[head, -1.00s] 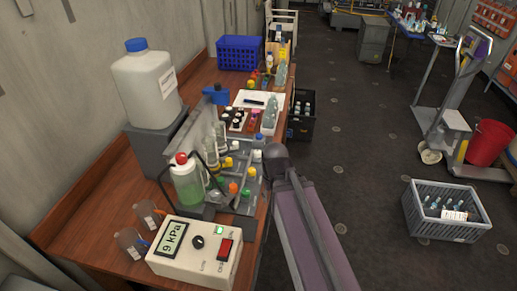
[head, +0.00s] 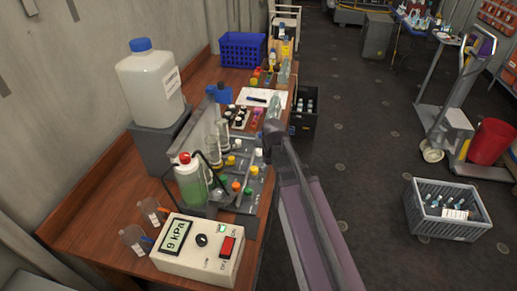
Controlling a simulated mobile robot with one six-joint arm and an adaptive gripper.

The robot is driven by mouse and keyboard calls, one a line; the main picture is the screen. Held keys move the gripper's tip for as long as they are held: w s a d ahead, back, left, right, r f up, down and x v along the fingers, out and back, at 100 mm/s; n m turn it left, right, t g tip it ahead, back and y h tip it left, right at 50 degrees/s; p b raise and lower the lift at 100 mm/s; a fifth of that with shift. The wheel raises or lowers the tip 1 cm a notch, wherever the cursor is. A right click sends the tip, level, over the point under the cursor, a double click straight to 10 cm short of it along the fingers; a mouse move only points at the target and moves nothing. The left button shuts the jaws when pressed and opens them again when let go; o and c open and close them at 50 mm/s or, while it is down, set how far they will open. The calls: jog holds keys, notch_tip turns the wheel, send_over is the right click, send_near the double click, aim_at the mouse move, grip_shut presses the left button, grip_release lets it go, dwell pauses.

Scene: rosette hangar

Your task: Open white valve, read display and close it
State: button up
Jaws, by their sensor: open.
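The display (head: 175,237) is on a white control box (head: 195,262) at the near end of the bench and reads 9 kPa. The box has a black knob (head: 202,240), a small green light (head: 221,228) and a red switch (head: 227,246). Behind it stands a bottle of green liquid (head: 190,187) with a red cap and dark tubing. I cannot make out a white valve. My arm reaches from the lower right to a dark joint at the bench's right edge. My gripper is not visible, so its relation to the valve is hidden.
A white canister (head: 150,85) with a blue cap stands on a grey block (head: 160,150). A grey rack (head: 243,190) with coloured caps, small bottles and a blue crate (head: 242,50) crowd the wooden bench (head: 105,205).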

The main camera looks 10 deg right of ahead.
aim_at(260, 150)
jog(key=w+r+n+p, duration=0.1)
jog(key=w+r+p, duration=0.1)
jog(key=w, duration=0.8)
jog(key=w+r+n+p, duration=0.2)
jog(key=w, duration=0.9)
jog(key=shift+w+r, duration=0.25)
jog(key=shift+r, duration=0.05)
jog(key=shift+f, duration=0.1)
notch_tip(260, 150, down, 14)
jog(key=b, duration=1.3)
jog(key=shift+r+b, duration=0.2)
jog(key=shift+b, duration=0.15)
grip_shut()
